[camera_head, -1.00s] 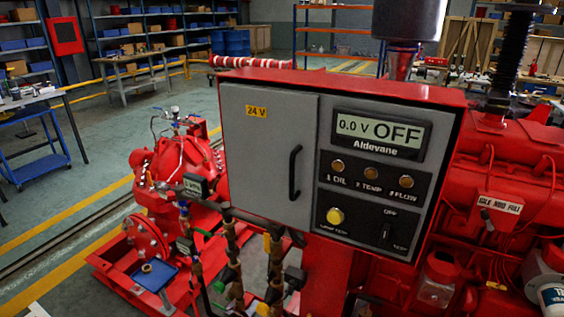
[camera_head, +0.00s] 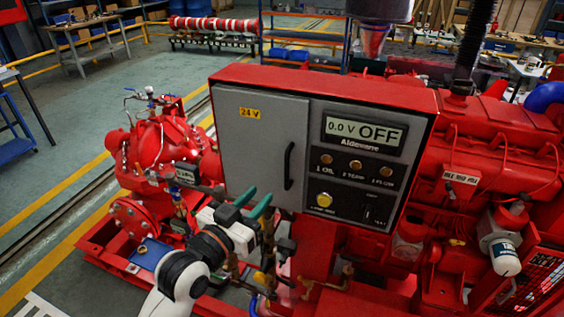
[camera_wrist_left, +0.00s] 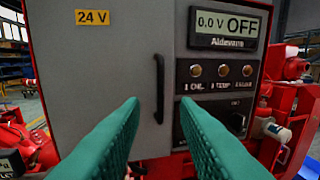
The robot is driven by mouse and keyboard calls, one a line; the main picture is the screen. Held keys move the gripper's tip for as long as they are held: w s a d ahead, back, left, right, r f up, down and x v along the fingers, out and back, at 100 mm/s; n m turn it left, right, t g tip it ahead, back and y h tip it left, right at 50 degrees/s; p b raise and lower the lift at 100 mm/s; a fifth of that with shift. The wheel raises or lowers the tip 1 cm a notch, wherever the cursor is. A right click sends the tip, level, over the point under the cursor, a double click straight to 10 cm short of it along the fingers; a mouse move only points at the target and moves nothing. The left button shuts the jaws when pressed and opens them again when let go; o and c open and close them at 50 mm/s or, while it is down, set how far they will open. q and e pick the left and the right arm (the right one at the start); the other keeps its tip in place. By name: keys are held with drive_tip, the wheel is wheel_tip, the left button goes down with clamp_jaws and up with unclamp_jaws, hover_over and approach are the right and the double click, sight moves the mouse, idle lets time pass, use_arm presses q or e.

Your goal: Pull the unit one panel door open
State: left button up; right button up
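The grey panel door (camera_head: 262,158) with a yellow 24 V label is shut, on the left half of the red control box. Its black vertical handle (camera_head: 289,165) is near the door's right edge. My left gripper (camera_head: 255,205) is in front of the door, to the lower left of the handle, with green fingers apart and empty. In the left wrist view, the handle (camera_wrist_left: 159,88) stands upright beyond the gap between the two open fingers (camera_wrist_left: 160,112), apart from them. The right gripper is not in view.
The control panel face (camera_head: 358,170) with display, lamps and switches adjoins the door's right side. A red pump (camera_head: 155,150) is left of the box, and the red engine (camera_head: 480,170) is to the right. Pipes and valves crowd the space below the box.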

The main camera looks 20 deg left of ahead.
sight(286, 170)
use_arm(q)
drive_tip(key=p+x, duration=0.3)
drive_tip(key=x, duration=0.9)
drive_tip(key=shift+f, duration=0.1)
clamp_jaws()
